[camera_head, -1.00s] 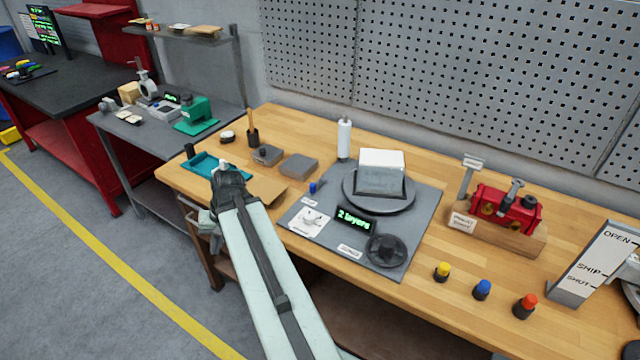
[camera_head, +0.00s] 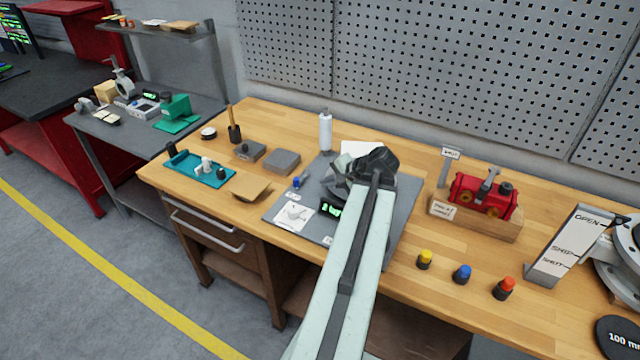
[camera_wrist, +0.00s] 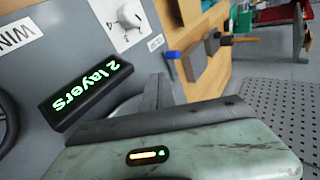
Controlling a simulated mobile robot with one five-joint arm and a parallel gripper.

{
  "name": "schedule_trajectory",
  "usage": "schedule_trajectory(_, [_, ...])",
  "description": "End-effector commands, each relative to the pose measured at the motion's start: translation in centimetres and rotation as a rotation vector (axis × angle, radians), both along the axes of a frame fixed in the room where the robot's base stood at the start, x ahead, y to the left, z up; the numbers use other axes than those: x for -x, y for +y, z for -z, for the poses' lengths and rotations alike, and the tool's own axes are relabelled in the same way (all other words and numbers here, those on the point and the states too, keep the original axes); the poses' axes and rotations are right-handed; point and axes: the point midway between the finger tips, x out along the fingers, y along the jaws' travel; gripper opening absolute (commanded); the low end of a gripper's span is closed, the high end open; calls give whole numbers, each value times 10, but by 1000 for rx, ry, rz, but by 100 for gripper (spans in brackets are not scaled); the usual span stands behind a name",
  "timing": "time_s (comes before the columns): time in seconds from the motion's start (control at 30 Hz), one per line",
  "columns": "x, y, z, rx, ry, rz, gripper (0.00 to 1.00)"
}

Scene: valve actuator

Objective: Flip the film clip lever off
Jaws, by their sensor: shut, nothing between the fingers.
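A small blue-capped piece (camera_head: 297,182) stands at the left edge of the grey mat (camera_head: 280,206); I cannot tell whether it is the film clip lever. It also shows in the wrist view (camera_wrist: 173,54). My gripper (camera_head: 372,163) is shut and empty, in front of the turntable and the pale block (camera_head: 362,148), hiding much of both. In the wrist view, a black display (camera_wrist: 86,92) reads "2 layers", close to my gripper. A white card with a dial (camera_wrist: 123,18) lies beyond it. No other clip lever is clear.
Grey blocks (camera_head: 282,162) and a teal tray (camera_head: 200,170) lie to the left. A red valve (camera_head: 483,194) on a wooden base and yellow, blue and red buttons (camera_head: 462,274) are to the right. A pegboard (camera_head: 440,70) rises behind.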

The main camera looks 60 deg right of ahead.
Motion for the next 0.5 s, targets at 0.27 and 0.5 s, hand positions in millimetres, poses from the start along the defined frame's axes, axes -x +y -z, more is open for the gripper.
schedule_trajectory(0.27, [-45,-11,51,0,0,-3,0])
schedule_trajectory(0.5, [-82,-18,54,1,1,-4,0])
